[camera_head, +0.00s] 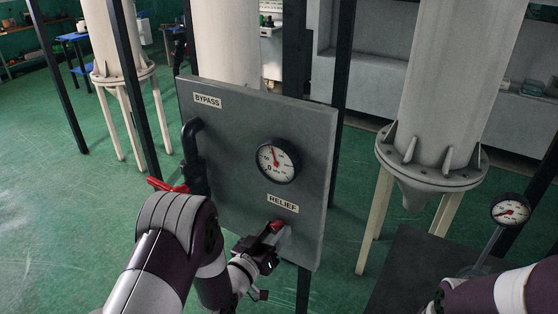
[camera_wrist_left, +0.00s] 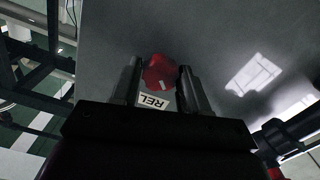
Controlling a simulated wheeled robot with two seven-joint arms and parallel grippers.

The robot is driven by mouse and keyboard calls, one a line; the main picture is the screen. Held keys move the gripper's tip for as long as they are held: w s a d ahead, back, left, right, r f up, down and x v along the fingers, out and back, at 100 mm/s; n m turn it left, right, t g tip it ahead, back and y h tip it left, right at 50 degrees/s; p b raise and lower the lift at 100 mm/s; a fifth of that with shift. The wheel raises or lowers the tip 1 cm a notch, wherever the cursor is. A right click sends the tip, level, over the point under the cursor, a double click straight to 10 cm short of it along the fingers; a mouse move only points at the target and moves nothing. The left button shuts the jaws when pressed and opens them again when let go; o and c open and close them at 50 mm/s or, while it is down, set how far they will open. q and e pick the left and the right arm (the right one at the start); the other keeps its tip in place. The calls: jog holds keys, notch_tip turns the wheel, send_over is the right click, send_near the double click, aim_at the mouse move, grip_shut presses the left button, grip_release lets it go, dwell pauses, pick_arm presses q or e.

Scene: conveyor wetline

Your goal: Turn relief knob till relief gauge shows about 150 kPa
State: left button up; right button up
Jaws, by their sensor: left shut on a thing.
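The relief knob (camera_head: 276,226) is red and sits on the grey panel (camera_head: 235,125) just below the RELIEF label (camera_head: 283,203). My left gripper (camera_head: 273,236) is shut on the knob. In the left wrist view the red knob (camera_wrist_left: 159,72), with a pale mark on its face, sits between the two dark fingers (camera_wrist_left: 160,80). The round white relief gauge (camera_head: 278,161) is above the label; its red needle points nearly straight up, slightly left. Its scale numbers are too small to read. My right gripper is outside the views.
A BYPASS label (camera_head: 207,101) and a dark pipe (camera_head: 194,155) with a red handle (camera_head: 167,186) are on the panel's left. A second gauge (camera_head: 511,210) stands at the right, near a large pale tank (camera_head: 445,110). Green floor is open at the left.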

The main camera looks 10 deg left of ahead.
pick_arm(q)
jog(key=shift+r+n, duration=0.1)
jog(key=shift+n, duration=0.7)
jog(key=shift+n+p, duration=0.35)
jog(key=shift+n, duration=0.55)
jog(key=shift+n+p, duration=0.3)
jog(key=shift+n, duration=1.4)
